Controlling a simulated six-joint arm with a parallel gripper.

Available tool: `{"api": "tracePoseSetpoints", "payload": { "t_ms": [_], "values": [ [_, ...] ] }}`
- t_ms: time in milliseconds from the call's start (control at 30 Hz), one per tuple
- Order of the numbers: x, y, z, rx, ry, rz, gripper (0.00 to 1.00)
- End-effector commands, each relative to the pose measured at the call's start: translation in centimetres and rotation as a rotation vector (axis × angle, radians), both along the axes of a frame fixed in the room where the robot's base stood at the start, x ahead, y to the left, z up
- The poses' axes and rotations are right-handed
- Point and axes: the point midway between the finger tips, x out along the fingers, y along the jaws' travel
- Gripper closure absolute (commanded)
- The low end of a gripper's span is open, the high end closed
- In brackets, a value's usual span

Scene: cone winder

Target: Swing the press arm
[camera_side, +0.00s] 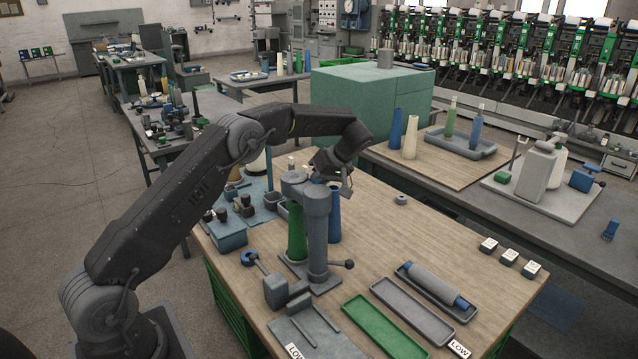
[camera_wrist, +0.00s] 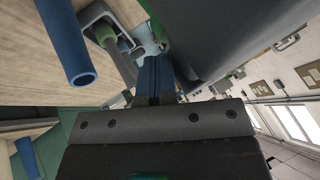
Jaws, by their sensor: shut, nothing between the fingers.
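The press stands on the wooden table in the side view, with a grey column (camera_side: 317,235) on a flat base. Its short press arm (camera_side: 294,180) reaches left from the column top, over a green cone (camera_side: 297,235). My gripper (camera_side: 341,182) is beside and behind the column top, to its right. In the wrist view its dark blue fingers (camera_wrist: 156,72) are together with nothing between them. A large grey surface lies close on their right; I cannot tell whether they touch it. A blue cone (camera_side: 335,215) stands behind the column.
In front lie a green tray (camera_side: 372,328), a grey tray (camera_side: 412,312) and a tray holding a grey-and-blue roll (camera_side: 436,286). A teal cabinet (camera_side: 365,95) stands behind. Small labelled blocks (camera_side: 508,257) sit at the right edge. The table right of the press is mostly clear.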

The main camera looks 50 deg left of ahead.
Motion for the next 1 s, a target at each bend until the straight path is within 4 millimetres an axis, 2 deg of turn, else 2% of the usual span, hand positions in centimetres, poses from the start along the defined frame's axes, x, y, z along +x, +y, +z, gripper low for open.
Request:
{"api": "tracePoseSetpoints", "payload": {
  "t_ms": [567,1000],
  "values": [
    [0.0,-0.1,0.2,0.000,0.005,0.009,1.00],
    [2.3,-2.9,4.9,0.001,0.000,0.009,1.00]
  ]
}}
